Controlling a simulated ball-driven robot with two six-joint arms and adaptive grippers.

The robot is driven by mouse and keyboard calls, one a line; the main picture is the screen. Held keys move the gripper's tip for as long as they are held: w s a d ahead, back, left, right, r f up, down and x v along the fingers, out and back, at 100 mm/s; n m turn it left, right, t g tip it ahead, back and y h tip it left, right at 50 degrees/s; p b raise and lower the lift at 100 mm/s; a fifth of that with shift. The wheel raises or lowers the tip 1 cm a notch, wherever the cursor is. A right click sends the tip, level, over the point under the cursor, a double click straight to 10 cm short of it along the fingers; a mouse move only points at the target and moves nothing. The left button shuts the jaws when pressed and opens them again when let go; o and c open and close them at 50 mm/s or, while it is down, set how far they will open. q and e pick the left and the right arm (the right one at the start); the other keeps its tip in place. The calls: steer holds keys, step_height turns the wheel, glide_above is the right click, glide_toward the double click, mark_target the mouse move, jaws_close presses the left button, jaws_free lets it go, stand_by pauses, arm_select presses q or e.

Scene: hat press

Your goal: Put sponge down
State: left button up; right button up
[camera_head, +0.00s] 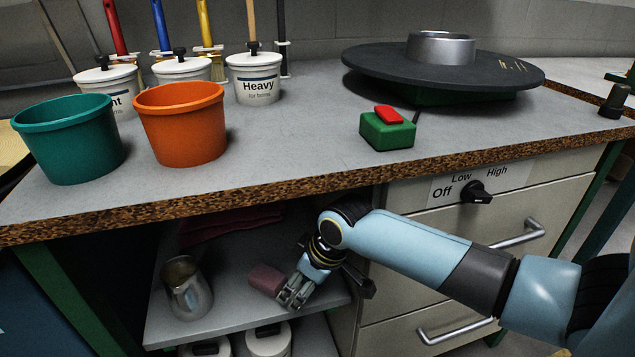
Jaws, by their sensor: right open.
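A pinkish-mauve sponge (265,280) lies on the grey shelf (235,315) under the worktop. My right gripper (290,297) reaches into the shelf space from the right. Its open fingers are right beside the sponge's right end; I cannot tell whether they touch it. My left gripper does not show.
A metal jug (187,288) stands left on the shelf, with a dark red cloth (230,222) behind. White lidded pots (265,342) stand below. The worktop (300,150) above holds a teal bucket (68,140), an orange bucket (181,125) and a green switch box (386,130).

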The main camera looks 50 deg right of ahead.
steer(key=shift+s+d, duration=0.2)
steer(key=shift+s, duration=0.7)
steer(key=shift+s+d, duration=0.2)
steer(key=shift+s, duration=0.7)
